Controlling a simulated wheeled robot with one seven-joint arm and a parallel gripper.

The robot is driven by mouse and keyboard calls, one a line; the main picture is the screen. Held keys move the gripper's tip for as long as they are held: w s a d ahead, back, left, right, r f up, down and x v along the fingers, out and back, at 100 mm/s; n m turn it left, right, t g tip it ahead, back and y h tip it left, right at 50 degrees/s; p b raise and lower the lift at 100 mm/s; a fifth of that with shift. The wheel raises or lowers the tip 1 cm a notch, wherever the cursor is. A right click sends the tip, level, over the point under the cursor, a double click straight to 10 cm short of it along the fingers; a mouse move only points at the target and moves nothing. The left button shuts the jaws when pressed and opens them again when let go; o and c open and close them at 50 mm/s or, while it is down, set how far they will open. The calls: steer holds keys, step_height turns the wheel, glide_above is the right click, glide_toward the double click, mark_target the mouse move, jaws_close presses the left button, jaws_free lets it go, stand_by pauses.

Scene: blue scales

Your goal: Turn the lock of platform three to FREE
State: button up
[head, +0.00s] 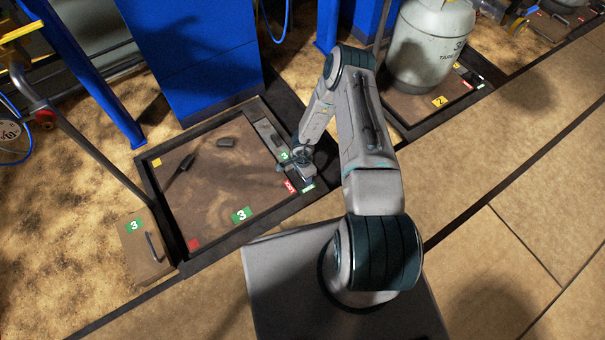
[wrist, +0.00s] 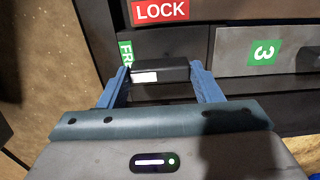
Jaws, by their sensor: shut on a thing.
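Platform three (head: 205,180) is a brown plate in a dark frame, with a green 3 label (head: 241,214). My gripper (head: 298,170) is low at its right edge, beside the red LOCK label (head: 290,186). In the wrist view my gripper (wrist: 160,72) is shut on the black lock handle (wrist: 165,70), one blue finger at each end. A white mark sits on the handle's left part. The red LOCK label (wrist: 160,11) is above the handle. The green FREE label (wrist: 125,50) is partly hidden at the handle's left end.
A grey panel with a green 3 (wrist: 263,52) lies right of the handle. Loose dark pieces (head: 226,142) lie on the platform. A blue column (head: 195,60) stands behind it. A large grey tank (head: 428,45) stands on the neighbouring platform.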

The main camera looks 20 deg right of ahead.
steer(key=shift+d, duration=0.2)
steer(key=o, duration=1)
steer(key=shift+a, duration=0.1)
step_height(320, 180, up, 14)
steer(key=p, duration=0.6)
steer(key=shift+f, duration=0.1)
